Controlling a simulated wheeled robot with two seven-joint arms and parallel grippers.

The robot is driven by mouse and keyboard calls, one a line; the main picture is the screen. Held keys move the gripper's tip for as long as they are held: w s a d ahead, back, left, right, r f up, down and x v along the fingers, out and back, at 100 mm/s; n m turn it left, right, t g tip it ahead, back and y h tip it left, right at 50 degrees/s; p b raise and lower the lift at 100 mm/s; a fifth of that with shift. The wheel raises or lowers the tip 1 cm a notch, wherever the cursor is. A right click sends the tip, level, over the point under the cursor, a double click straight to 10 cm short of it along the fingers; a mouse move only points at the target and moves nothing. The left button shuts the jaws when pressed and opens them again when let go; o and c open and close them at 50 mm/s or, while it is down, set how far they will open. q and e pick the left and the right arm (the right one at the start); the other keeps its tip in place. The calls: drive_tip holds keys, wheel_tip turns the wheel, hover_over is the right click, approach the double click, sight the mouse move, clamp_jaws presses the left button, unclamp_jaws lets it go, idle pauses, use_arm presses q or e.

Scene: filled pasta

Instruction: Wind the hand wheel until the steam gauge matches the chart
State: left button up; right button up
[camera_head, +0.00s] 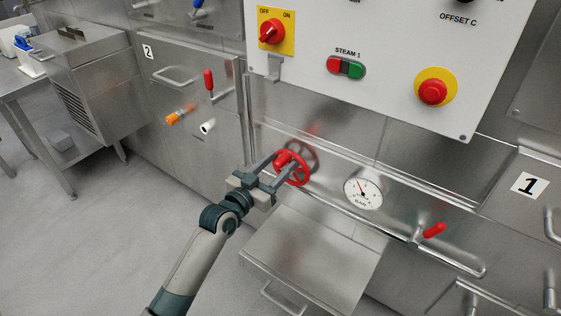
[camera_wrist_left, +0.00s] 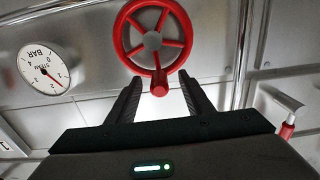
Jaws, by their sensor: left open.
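The red hand wheel (camera_head: 297,168) is mounted on the steel front, left of the round white steam gauge (camera_head: 363,189). My left gripper (camera_head: 276,172) is open at the wheel's near side. In the left wrist view, the wheel (camera_wrist_left: 153,42) has its red handle knob (camera_wrist_left: 159,86) in the gap between the two fingers (camera_wrist_left: 162,92). I cannot tell whether a finger touches the knob. The gauge shows upside down in that view (camera_wrist_left: 44,67). In the head view its needle points to the upper left. I make out no chart. My right gripper is out of view.
A white control panel (camera_head: 375,85) with a red knob, red and green buttons and a yellow-backed red button hangs above. A red-handled lever (camera_head: 433,230) is right of the gauge. A steel shelf (camera_head: 310,255) juts out below the wheel.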

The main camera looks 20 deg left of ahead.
use_arm(q)
drive_tip(key=p+v, duration=0.1)
drive_tip(key=v, duration=0.3)
drive_tip(key=shift+s+r+p, duration=0.1)
drive_tip(key=shift+s+p, duration=0.05)
drive_tip(key=shift+p, duration=0.2)
drive_tip(key=p+v, duration=0.1)
drive_tip(key=v, duration=0.2)
drive_tip(key=shift+s+a, duration=0.15)
drive_tip(key=shift+s, duration=0.1)
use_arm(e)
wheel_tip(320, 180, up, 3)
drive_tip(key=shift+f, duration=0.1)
